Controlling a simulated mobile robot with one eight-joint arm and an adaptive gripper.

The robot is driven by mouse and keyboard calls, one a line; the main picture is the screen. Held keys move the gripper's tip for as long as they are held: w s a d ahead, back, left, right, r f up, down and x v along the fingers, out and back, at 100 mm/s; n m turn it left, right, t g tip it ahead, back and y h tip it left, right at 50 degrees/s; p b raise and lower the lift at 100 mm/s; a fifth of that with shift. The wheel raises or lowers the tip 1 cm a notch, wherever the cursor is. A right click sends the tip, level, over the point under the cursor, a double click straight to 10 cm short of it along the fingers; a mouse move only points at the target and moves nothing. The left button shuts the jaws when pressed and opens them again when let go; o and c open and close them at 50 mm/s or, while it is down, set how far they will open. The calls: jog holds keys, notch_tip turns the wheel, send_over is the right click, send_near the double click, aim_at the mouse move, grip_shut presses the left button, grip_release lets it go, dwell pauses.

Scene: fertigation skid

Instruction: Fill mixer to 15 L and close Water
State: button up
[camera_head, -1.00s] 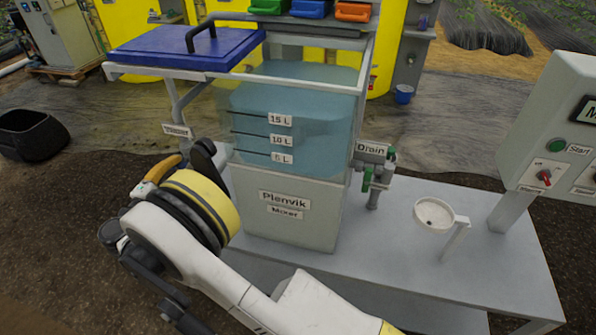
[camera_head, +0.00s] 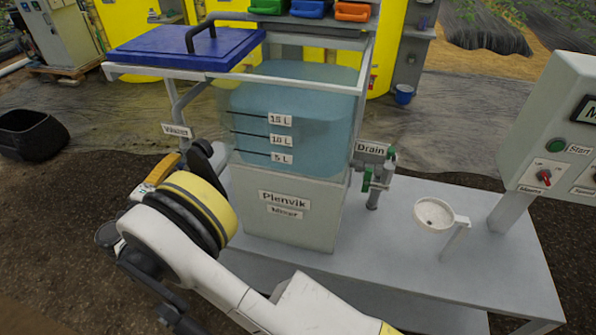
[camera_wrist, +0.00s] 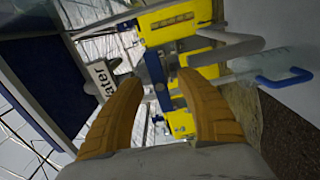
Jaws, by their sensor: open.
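The Plenvik mixer (camera_head: 290,215) is a clear tank on a grey base, marked 5 L, 10 L and 15 L. Its blue liquid (camera_head: 295,100) appears to stand above the 15 L mark. The Water sign (camera_head: 177,131) is left of the tank and also shows in the wrist view (camera_wrist: 100,78). A blue valve part (camera_wrist: 153,68) lies just beyond and between my fingertips in the wrist view; its lever position is unclear. My gripper (camera_wrist: 160,80) is open, with its orange fingers apart. Contact with the valve cannot be told. My arm hides the valve in the head view.
The blue lid (camera_head: 185,48) is open to the left of the tank top. The Drain valve (camera_head: 375,180) with green handle is at right. A white cup holder (camera_head: 435,214) and a control panel (camera_head: 560,150) stand farther right. A black bucket (camera_head: 30,135) is at left.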

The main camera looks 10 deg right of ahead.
jog(key=v, duration=0.6)
jog(key=shift+s, duration=0.1)
dwell(1.2)
